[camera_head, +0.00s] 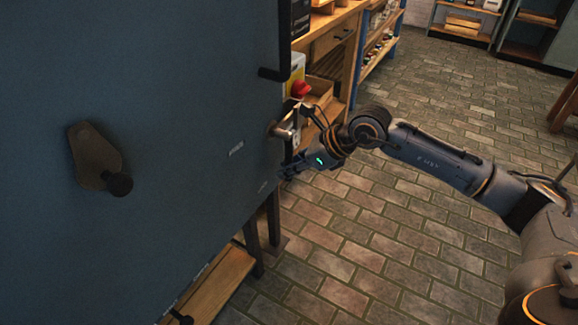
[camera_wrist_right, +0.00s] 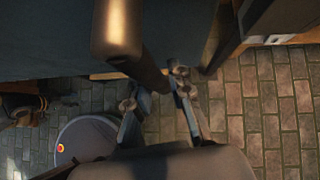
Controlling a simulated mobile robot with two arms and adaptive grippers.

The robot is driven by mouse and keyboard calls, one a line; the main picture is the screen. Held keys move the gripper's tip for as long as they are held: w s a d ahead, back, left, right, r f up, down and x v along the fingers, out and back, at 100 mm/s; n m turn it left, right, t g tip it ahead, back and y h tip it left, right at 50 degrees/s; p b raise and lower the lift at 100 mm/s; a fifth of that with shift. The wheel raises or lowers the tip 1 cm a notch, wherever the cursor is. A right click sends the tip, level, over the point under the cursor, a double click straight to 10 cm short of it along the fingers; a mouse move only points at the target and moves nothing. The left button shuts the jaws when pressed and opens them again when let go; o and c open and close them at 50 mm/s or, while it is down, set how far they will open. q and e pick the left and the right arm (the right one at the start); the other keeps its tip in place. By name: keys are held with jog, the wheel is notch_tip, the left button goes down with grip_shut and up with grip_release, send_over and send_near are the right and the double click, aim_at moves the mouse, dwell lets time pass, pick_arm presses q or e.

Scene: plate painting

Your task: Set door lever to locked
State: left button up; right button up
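A large blue-grey door panel (camera_head: 200,60) fills the left of the head view. A dark lever (camera_head: 95,158) with a round knob at its lower right end is mounted on its face. A metal handle (camera_head: 284,128) sticks out near the panel's right edge; a brownish metal bar (camera_wrist_right: 117,30) is close above the fingers in the wrist view. My right gripper (camera_head: 288,171) is just below the handle, by the panel's edge. My left gripper is not in view.
A low wooden shelf (camera_head: 222,282) is below the door. The brick floor (camera_head: 385,235) is open to the right.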

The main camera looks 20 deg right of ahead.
jog(key=shift+o, duration=1.3)
jog(key=shift+d, duration=0.1)
jog(key=v, duration=1.2)
